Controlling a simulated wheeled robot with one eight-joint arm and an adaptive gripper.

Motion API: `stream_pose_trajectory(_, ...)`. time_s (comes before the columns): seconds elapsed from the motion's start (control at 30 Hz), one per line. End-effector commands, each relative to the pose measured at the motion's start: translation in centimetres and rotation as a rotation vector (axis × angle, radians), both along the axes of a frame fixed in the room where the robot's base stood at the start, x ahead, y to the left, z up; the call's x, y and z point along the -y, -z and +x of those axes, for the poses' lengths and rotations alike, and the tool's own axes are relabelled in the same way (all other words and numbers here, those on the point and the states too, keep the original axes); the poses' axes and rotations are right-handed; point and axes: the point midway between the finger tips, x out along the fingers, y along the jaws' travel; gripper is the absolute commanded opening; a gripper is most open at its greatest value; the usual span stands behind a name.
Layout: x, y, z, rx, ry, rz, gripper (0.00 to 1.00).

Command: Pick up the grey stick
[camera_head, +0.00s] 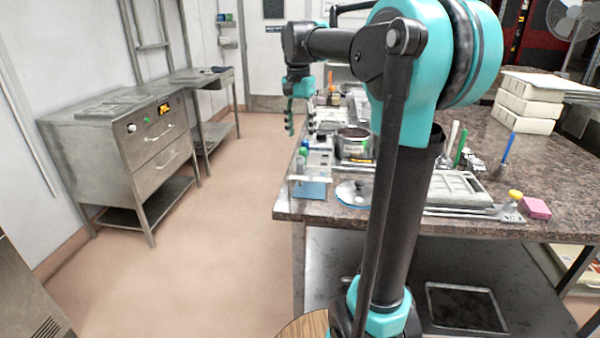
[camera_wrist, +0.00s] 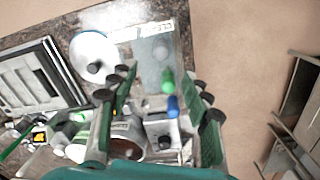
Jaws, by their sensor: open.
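My gripper (camera_head: 300,118) hangs over the left edge of the stone-topped table (camera_head: 560,185) in the head view, fingers pointing down. In the wrist view my gripper (camera_wrist: 158,112) is open, its green fingers apart with nothing clearly held between them. A pale, greyish upright stick (camera_head: 453,133) stands behind my arm in the head view, beside a green stick (camera_head: 461,146). It may be the grey stick; its lower end is hidden. My gripper is well to the left of it. I cannot make out a grey stick for certain in the wrist view.
Below my gripper are a labelled metal pot (camera_head: 355,146), a round lid (camera_head: 354,192), and small green (camera_wrist: 167,80) and blue (camera_wrist: 172,106) capped bottles.

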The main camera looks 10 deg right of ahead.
Motion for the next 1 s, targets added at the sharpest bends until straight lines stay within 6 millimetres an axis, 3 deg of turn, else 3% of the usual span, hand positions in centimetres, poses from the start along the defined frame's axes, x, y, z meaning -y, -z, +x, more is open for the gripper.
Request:
stream_pose_trajectory(0.2, 0.1, 3.8, -0.1, 0.0, 0.0, 0.0, 0.49)
stream_pose_trajectory(0.47, 0.1, 5.5, -0.2, 0.0, -0.001, 0.0, 0.49)
stream_pose_trajectory(0.8, -0.3, 9.8, -0.4, 0.0, -0.001, 0.0, 0.49)
stream_pose_trajectory(1.0, -0.2, 10.3, -0.4, 0.0, -0.001, 0.0, 0.49)
